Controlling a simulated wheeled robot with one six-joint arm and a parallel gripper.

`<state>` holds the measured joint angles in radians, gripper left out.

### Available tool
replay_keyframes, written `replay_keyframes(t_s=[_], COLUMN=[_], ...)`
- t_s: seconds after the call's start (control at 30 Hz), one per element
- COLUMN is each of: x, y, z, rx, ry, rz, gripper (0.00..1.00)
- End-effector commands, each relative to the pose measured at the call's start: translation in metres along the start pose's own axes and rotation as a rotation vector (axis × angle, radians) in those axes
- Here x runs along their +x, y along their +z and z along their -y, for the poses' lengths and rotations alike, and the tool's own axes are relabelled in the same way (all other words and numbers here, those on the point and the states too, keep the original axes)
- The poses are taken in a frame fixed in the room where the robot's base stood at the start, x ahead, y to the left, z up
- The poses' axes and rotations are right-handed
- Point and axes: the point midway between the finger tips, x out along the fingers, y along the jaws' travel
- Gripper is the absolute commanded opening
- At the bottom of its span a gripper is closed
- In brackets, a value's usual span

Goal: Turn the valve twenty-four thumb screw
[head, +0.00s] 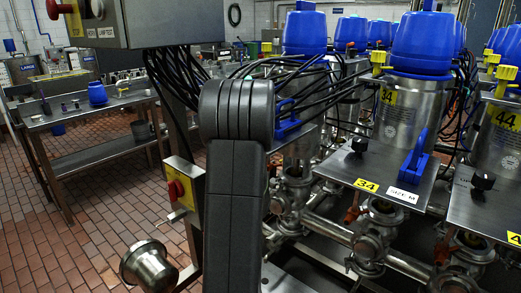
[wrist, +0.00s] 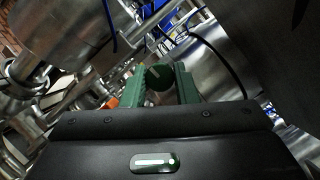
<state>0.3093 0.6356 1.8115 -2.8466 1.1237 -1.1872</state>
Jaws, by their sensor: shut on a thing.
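In the wrist view, my gripper (wrist: 158,80) has its two green fingers on either side of a dark round thumb screw (wrist: 158,73), shut on it. The thumb screw has a pale line across its face. It stands over a metal plate, and no number label is readable there. In the head view my dark arm fills the middle and hides the gripper and the held screw. Left of the valve marked 34, a partly hidden valve with a blue handle (head: 288,126) shows behind my arm; its number is not visible.
The valve plate marked 34 (head: 395,175) has its own black knob (head: 359,146) and blue handle (head: 413,158). The valve marked 44 (head: 505,135) stands further right. Black cables run across above. A control box (head: 150,22) hangs at upper left; the tiled floor is open left.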

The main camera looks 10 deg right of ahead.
Motion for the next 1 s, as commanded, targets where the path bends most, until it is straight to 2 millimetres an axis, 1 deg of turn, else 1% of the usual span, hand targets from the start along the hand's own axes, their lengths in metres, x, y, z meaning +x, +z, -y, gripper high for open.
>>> replay_keyframes(t_s=[0.4, 0.43, 0.5, 0.53, 0.83, 0.93, 1.0], x=[0.000, 0.000, 0.000, 0.000, -0.002, -0.010, -0.021], y=[0.000, 0.000, 0.000, 0.000, 0.000, 0.000, 0.000], z=[-0.001, -0.001, -0.001, -0.001, -0.001, -0.001, -0.001], rx=[-0.006, -0.006, -0.006, -0.006, -0.005, -0.005, -0.005], ry=[0.004, 0.004, 0.004, 0.004, 0.003, 0.003, 0.004], rz=[-0.001, -0.001, 0.000, 0.000, 0.000, 0.000, 0.001], gripper=[0.04, 0.32, 0.46, 0.48, 0.48, 0.48, 0.48])
